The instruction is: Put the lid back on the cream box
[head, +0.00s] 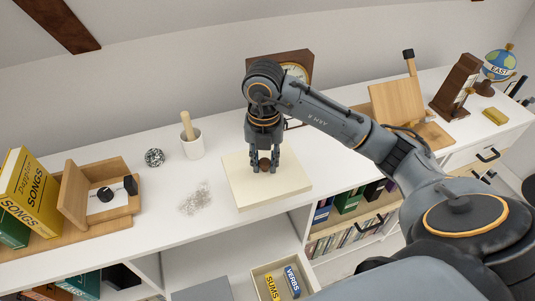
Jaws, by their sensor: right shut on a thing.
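A pale cream square lid (286,192) with a dark round knob (265,163) lies flat over the white desktop, at the middle of the head view. My right gripper (264,165) points straight down over it and is shut on the knob. Only a thin pale side shows below the lid's front edge. I cannot tell lid from box there, or whether the lid is fully seated. My left gripper is not in view.
A white mortar with pestle (192,145), a speckled ball (154,157) and a pile of small clear pieces (196,198) stand left of the lid. A framed clock (304,62) is behind. A wooden stand (396,103) is right. An open container (260,272) with books is below the desk's front.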

